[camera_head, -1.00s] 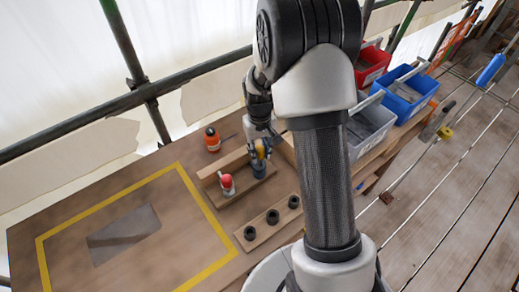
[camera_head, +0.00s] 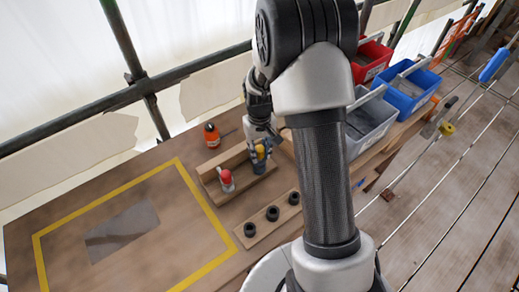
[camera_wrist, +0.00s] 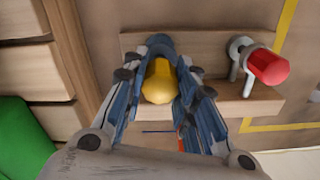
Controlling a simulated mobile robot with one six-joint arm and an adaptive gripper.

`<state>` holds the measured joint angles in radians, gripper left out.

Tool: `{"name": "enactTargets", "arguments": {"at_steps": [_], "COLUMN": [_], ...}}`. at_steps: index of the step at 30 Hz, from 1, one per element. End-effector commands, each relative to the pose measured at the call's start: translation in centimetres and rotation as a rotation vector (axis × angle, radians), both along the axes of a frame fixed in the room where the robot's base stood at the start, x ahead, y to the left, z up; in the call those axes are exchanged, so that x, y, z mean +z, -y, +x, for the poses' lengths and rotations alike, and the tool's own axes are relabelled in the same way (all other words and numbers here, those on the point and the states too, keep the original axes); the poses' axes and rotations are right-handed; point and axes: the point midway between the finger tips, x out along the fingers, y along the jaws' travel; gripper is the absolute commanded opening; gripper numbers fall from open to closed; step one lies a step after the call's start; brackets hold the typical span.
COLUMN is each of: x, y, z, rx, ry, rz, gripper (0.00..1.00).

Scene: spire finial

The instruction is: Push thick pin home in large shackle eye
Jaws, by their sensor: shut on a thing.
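My gripper (camera_wrist: 162,85) is shut on the yellow pin head (camera_wrist: 159,82), with blue fingers on both sides. In the head view, my gripper (camera_head: 259,155) points down at the far end of a wooden block (camera_head: 210,172), with the yellow head (camera_head: 261,151) between its fingers. The pin's lower part and the large shackle eye are hidden by the fingers, so I cannot tell how deep the pin sits. A red-headed pin (camera_head: 226,177) in a smaller grey shackle (camera_wrist: 240,58) stands on the same block; its red head also shows in the wrist view (camera_wrist: 268,67).
A wooden strip (camera_head: 250,236) with three dark rings lies nearer me. An orange bottle (camera_head: 211,134) stands behind the block. Grey (camera_head: 368,118), blue (camera_head: 412,92) and red (camera_head: 370,60) bins are at the right. The yellow-framed area (camera_head: 205,212) at left is mostly clear.

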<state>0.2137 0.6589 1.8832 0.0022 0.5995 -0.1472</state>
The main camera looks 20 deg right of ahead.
Motion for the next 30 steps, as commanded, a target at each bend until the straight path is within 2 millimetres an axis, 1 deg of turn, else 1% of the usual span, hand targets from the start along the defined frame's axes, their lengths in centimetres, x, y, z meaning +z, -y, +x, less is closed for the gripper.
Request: {"name": "enactTargets", "arguments": {"at_steps": [28, 29, 30], "x": [-2.4, -2.3, -2.3], "y": [0.0, 0.0, 0.0], "z": [0.0, 0.0, 0.0], "rx": [0.000, 0.000, 0.000], "ry": [0.000, 0.000, 0.000], "rz": [0.000, 0.000, 0.000], "gripper": [0.01, 0.28, 0.31]}}
